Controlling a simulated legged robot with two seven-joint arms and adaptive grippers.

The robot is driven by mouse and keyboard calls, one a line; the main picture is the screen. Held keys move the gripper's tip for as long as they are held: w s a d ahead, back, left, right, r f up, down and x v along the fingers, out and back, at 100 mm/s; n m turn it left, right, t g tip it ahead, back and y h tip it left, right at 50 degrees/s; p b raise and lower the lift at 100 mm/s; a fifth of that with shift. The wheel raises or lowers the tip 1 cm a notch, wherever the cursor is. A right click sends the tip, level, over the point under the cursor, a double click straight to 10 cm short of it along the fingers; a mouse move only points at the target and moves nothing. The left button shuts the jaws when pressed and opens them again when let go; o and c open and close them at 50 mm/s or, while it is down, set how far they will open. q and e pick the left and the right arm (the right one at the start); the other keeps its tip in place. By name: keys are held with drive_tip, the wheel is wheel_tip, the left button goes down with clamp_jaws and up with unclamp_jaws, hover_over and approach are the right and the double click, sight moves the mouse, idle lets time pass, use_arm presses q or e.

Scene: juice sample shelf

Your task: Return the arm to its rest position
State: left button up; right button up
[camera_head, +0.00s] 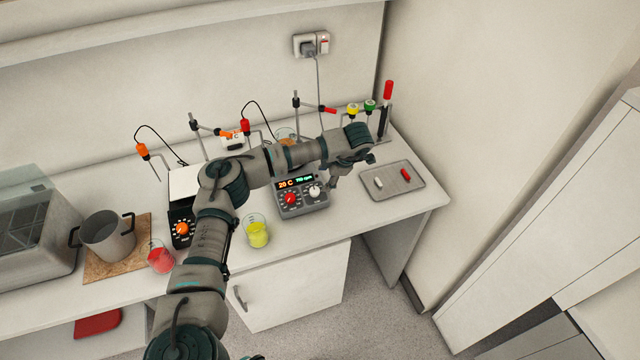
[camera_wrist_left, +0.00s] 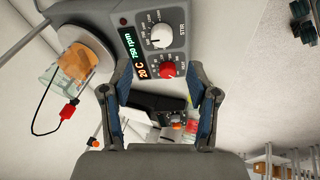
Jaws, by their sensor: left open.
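My left arm (camera_head: 215,220) reaches up from the bottom and bends right across the bench. Its left gripper (camera_head: 335,178) is above the right side of the stirring hotplate (camera_head: 300,206), near the knobs. In the left wrist view the two fingers of the gripper (camera_wrist_left: 164,80) are apart with nothing between them. There the hotplate's lit display and its white and red knobs (camera_wrist_left: 166,70) show just beyond the fingertips. A beaker with orange contents (camera_wrist_left: 75,62) stands on the plate; the arm mostly hides it in the head view. My right gripper is not in view.
A yellow beaker (camera_head: 257,232) and a red beaker (camera_head: 160,258) stand near the bench front, close to the arm. A second hotplate (camera_head: 182,228) and a pot (camera_head: 107,238) are left. A grey tray (camera_head: 392,182) is right. Stands with probes line the back.

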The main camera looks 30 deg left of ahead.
use_arm(q)
drive_tip(key=v, duration=0.2)
drive_tip(key=shift+d+r, duration=0.15)
drive_tip(key=shift+r, duration=0.15)
drive_tip(key=shift+f, duration=0.1)
